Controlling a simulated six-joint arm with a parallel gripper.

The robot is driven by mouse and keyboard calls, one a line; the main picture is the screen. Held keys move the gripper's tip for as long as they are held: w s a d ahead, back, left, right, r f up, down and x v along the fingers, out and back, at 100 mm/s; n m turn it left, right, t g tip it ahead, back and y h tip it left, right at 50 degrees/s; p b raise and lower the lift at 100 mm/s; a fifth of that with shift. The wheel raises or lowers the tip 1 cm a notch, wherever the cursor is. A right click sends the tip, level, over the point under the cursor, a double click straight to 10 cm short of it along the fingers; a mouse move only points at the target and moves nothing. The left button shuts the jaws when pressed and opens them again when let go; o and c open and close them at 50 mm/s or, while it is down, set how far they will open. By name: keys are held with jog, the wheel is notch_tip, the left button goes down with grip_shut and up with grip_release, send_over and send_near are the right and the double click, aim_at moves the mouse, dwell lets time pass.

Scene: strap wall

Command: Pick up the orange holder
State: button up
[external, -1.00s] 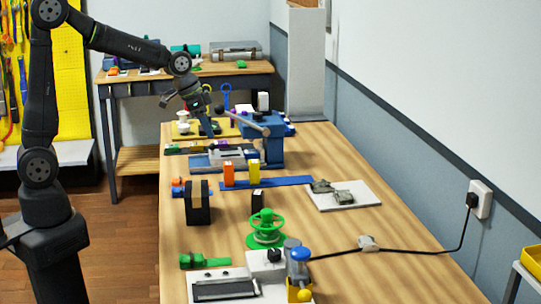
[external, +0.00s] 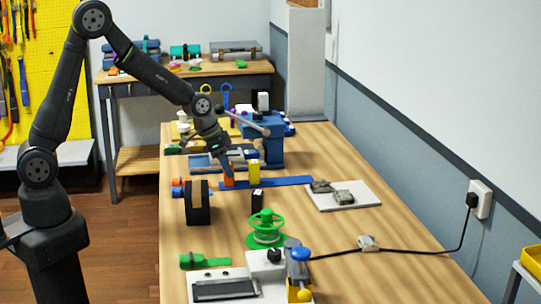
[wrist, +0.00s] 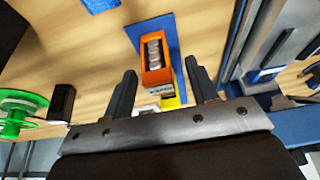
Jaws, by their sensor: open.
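The orange holder (external: 228,181) stands on the blue strip (external: 285,182) on the bench, left of the yellow holder (external: 254,172). In the wrist view the orange holder (wrist: 146,77) is an open box with grey rounded pieces in it. My gripper (external: 226,164) is open just above the holder and partly hides it. In the wrist view its two fingers (wrist: 160,72) are apart, one on each side of the holder's near end. I cannot tell whether they touch it. The yellow holder (wrist: 172,102) shows partly below it there.
A blue vise (external: 262,135) stands behind. A black block (external: 198,205) and a small dark block (external: 257,201) stand in front. A green handwheel (external: 266,228) is nearer, and a white board (external: 343,196) with grey parts lies right. The bench's right side is mostly clear.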

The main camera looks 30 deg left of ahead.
jog(key=shift+x, duration=1.7)
jog(key=shift+d, duration=0.1)
jog(key=c, duration=1.1)
jog(key=shift+r, duration=0.1)
